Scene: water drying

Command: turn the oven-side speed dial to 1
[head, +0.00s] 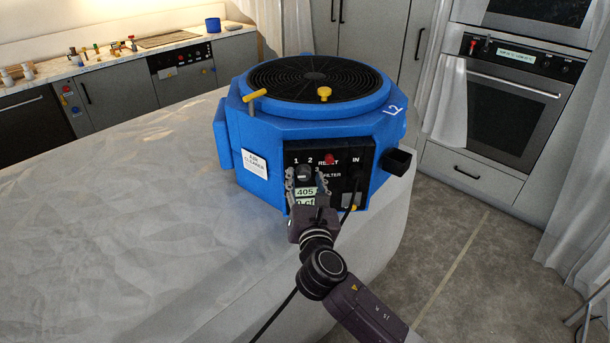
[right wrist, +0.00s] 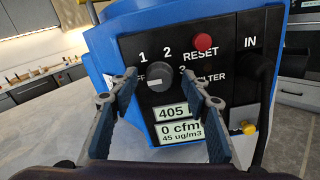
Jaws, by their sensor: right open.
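The speed dial (head: 304,172) is a dark round knob on the black control panel of the blue air cleaner (head: 262,130). In the right wrist view the dial (right wrist: 158,78) has a pale pointer mark toward the left, near a partly hidden label ending in F. The numbers 1 and 2 are printed above it; a 3 at its right is partly hidden. My right gripper (head: 306,181) is open in front of the panel. In the right wrist view its fingers (right wrist: 160,84) stand left and right of the dial, apparently without gripping it. My left gripper is out of view.
A red reset button (right wrist: 203,42) sits up and right of the dial. Displays reading 405 (right wrist: 171,113) and 0 cfm (right wrist: 180,131) are below it. A black cable hangs at the panel's right. The cleaner stands on a sheet-covered table (head: 120,220); an oven (head: 510,105) is behind right.

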